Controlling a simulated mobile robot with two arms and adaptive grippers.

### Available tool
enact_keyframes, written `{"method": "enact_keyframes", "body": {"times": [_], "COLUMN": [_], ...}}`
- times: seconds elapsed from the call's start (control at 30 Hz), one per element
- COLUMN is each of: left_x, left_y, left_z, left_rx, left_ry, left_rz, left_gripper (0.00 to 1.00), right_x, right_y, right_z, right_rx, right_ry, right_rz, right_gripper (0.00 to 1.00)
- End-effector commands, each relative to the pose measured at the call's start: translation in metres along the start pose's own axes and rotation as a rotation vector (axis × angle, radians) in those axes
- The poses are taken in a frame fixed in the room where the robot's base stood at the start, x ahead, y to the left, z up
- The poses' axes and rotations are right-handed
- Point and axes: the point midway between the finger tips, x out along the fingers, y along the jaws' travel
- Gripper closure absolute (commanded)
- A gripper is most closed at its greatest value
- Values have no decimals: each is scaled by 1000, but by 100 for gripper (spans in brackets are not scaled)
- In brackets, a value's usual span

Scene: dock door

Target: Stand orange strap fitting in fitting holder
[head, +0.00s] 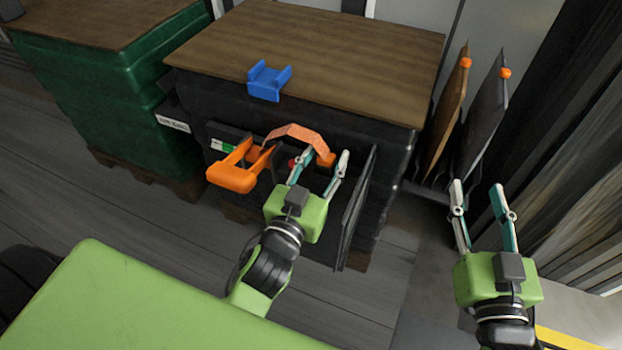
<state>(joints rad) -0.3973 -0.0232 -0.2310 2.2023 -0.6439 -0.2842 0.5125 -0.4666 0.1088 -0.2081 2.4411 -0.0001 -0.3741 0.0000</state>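A blue holder (268,80) with upright side walls stands on the wooden top of the black crate, and no fitting shows in it. An orange textured strap (297,136) arches in front of the crate, with a small orange end piece (326,160) at its right. My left gripper (326,154) is open, its fingertips apart on either side of that end piece in this view. Whether they touch it cannot be told. My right gripper (478,186) is open and empty, at the right over the floor.
A larger orange bracket (232,177) sticks out from the crate front, left of my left gripper. A dark panel (354,210) stands right of it. The wooden top (350,55) is mostly bare. Two leaning panels with orange clips (505,72) stand right of the crate. A green crate (110,95) stands left.

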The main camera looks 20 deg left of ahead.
Motion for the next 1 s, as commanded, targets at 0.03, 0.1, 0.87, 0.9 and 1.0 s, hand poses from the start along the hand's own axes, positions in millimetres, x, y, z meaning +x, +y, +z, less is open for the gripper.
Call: {"method": "enact_keyframes", "body": {"times": [0.03,0.1,0.87,0.9,1.0], "left_x": [-8,-20,-108,-103,-84], "left_y": [0,-1,-2,-4,-8], "left_z": [2,1,-3,-6,-15], "left_rx": [-1,-1,-2,-4,-11], "left_ry": [-5,-6,2,2,-6], "left_rz": [-1,-3,-2,-2,14], "left_gripper": [61,61,61,61,61], "right_x": [0,0,-6,-6,-6], "right_y": [0,0,4,4,4], "right_z": [1,4,29,28,28], "right_rx": [0,0,-2,-2,-4], "right_ry": [-8,-24,-126,-126,-125], "right_rz": [1,1,9,9,8], "right_gripper": [60,60,60,60,60]}}
